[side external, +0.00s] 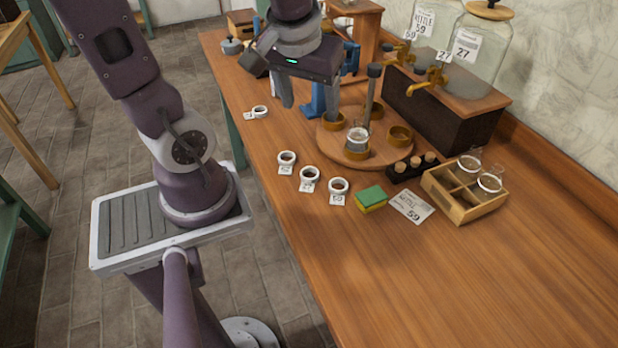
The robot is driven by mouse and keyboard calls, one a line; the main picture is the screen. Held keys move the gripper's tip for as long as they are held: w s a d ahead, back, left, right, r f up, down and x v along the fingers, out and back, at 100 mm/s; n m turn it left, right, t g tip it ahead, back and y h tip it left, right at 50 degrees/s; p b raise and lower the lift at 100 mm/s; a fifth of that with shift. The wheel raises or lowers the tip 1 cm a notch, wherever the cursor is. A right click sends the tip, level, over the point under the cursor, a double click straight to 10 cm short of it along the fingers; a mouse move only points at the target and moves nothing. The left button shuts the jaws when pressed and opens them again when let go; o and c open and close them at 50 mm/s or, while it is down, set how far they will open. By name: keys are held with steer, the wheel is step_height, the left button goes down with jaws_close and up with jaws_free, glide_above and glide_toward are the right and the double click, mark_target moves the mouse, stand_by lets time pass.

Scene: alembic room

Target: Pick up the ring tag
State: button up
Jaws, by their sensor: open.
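Three more stand in a diagonal row nearer the camera: a ring tag (286,158), a middle ring tag (309,174) and a right ring tag (338,186). The middle and right labels carry dark print too small to read surely. My gripper (308,106) points down above the table, near the round wooden stand. Its two fingers are apart, with no ring tag between them.
The round wooden stand (334,142) holds brass cups and a glass vessel (358,139). Right of the row lie a green-yellow sponge (371,198), a printed card (411,206) and a divided wooden crate (463,208) with glassware. Large jars (478,55) stand behind. The near table is clear.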

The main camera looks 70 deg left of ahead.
steer(key=w+a+f+n+g, duration=0.2)
steer(key=w+a+f+n, duration=0.1)
steer(key=a+f+n, duration=0.5)
steer(key=n+h, duration=0.3)
steer(key=n, duration=0.1)
glide_above(309, 176)
steer(key=shift+g, duration=0.3)
steer(key=f, duration=0.9)
steer(key=shift+d, duration=0.2)
steer(key=f, duration=0.6)
steer(key=shift+a, duration=0.25)
steer(key=shift+r, duration=0.1)
jaws_close()
